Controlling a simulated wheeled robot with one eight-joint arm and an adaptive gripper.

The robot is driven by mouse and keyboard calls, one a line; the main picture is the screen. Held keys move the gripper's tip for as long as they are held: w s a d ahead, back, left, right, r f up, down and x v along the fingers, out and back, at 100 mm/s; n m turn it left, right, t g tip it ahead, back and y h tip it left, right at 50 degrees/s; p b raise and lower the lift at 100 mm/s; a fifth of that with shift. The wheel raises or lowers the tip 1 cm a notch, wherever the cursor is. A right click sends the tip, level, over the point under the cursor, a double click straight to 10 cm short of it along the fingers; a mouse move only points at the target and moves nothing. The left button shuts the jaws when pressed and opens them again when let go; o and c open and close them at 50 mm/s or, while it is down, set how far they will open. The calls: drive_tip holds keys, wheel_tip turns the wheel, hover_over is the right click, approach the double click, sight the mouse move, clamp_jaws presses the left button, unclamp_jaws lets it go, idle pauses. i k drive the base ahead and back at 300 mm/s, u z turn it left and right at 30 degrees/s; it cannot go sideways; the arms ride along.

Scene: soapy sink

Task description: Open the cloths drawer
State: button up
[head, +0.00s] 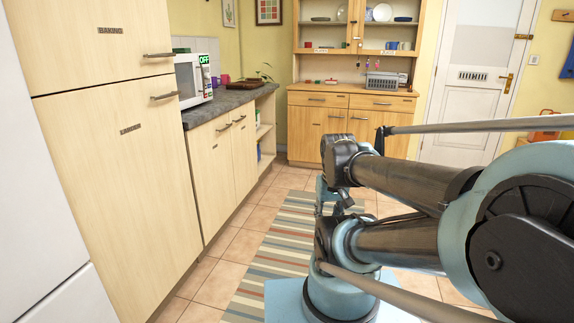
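No drawer in view has a label I can read as cloths. The wooden dresser at the back has a left drawer (318,99) and a right drawer (384,103) side by side, both shut, with dark handles. Their small labels are too small to read. My arm (410,185), dark grey and light blue, is folded across the right and lower middle of the head view. It hides part of the dresser's lower right side. I cannot make out my gripper's fingers in this view.
A tall cupboard (117,150) with "BAKING" and a second label stands at left. A low counter unit (225,165) carries a microwave (192,80). A striped rug (277,250) lies on the tiled floor (215,285). A white door (480,90) is at the back right.

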sight(368, 102)
drive_tip(key=u, duration=0.05)
drive_tip(key=i, duration=2.3)
drive_tip(key=z, duration=0.55)
drive_tip(key=i, duration=1.05)
drive_tip(key=z, duration=0.65)
drive_tip(key=i, duration=0.6)
drive_tip(key=z, duration=0.15)
